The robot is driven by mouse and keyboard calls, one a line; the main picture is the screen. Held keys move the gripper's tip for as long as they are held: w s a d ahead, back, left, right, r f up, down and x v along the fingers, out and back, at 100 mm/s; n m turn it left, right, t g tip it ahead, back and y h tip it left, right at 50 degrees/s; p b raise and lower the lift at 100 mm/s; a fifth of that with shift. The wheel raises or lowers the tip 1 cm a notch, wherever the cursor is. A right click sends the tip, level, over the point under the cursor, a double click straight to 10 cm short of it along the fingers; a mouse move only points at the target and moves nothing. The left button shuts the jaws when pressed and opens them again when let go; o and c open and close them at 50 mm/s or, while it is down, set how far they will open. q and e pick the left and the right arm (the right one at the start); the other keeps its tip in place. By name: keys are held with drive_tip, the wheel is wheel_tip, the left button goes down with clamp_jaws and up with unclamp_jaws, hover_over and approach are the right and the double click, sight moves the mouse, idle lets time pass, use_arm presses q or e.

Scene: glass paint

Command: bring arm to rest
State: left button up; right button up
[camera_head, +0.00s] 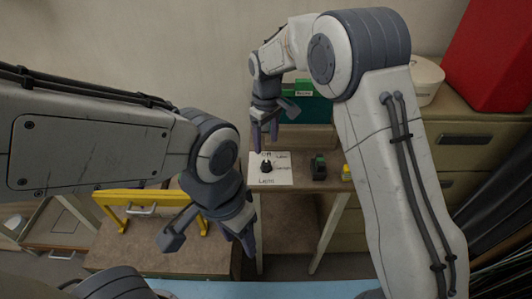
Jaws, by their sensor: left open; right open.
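My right arm comes in from the right and arches up. Its gripper (264,138) points down with open fingers, a little above a white card with a black knob. No object shows between its fingers. My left arm comes in from the left. Its gripper (248,240) is lower and nearer, open and pointing down, beside the left edge of the small table. It looks empty. How far either gripper is from the surfaces below is hard to tell.
A yellow frame (135,197) stands lower left. A green box (308,109) and red box (492,55) are behind.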

wheel_tip(320, 180, up, 2)
drive_tip(key=shift+r, duration=0.1)
idle(0.4)
drive_tip(key=s+a+r, duration=0.1)
drive_tip(key=s+r, duration=0.2)
drive_tip(key=s, duration=0.4)
drive_tip(key=s+r, duration=0.3)
drive_tip(key=s, duration=0.4)
drive_tip(key=s+d+m, duration=0.1)
drive_tip(key=s+d, duration=0.1)
drive_tip(key=s, duration=0.7)
drive_tip(key=s+d+f+m+y, duration=0.1)
drive_tip(key=s+d, duration=0.2)
drive_tip(key=s, duration=0.6)
drive_tip(key=shift+s+d+f, duration=0.15)
drive_tip(key=shift+d+f, duration=0.05)
drive_tip(key=shift+d, duration=0.15)
